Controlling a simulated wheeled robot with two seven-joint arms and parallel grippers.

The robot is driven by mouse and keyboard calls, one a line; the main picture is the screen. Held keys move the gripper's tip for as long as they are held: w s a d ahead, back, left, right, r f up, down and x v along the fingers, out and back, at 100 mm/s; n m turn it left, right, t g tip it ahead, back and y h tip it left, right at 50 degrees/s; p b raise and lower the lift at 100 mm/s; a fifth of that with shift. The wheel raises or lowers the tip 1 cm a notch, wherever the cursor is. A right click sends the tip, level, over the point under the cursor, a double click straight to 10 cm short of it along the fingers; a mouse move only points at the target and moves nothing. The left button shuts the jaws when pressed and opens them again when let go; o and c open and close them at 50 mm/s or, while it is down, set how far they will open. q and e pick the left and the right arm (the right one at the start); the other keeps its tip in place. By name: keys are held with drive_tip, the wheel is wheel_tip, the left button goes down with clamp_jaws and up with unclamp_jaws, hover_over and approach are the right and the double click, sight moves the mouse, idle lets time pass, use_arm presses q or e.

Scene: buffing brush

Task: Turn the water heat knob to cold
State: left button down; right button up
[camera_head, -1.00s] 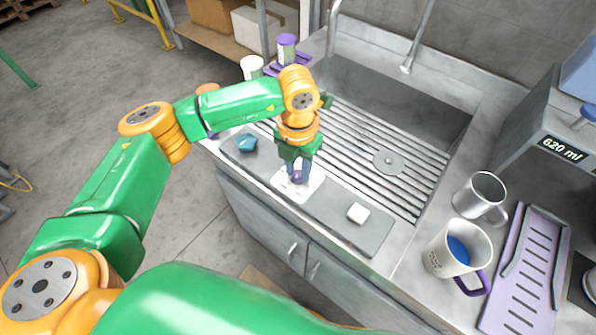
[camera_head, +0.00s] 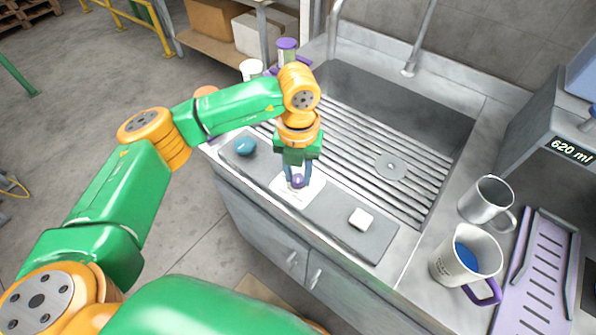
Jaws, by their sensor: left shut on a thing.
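A grey panel (camera_head: 340,226) runs along the front edge of the sink counter. On it are a round blue piece (camera_head: 246,146) at the left, a white square plate (camera_head: 290,196) with faint marks in the middle and a white square piece (camera_head: 361,218) at the right. My left gripper (camera_head: 297,181) points down over the white plate, its fingers shut on a small purple knob (camera_head: 297,180). The fingers cover much of the knob, so I cannot read where it points. My right gripper is not in view.
A steel sink (camera_head: 390,115) with a ribbed drainboard lies behind the panel. A steel mug (camera_head: 486,200), a white mug (camera_head: 465,257) with a purple handle and a purple slotted tray (camera_head: 538,275) stand at the right. White and purple containers stand behind my arm.

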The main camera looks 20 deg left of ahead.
sight(298, 178)
use_arm(q)
drive_tip(key=c, duration=0.6)
unclamp_jaws()
drive_tip(key=shift+r, duration=0.45)
wheel_tip(298, 178, up, 6)
drive_tip(key=shift+r+b, duration=0.15)
drive_tip(key=shift+b, duration=0.75)
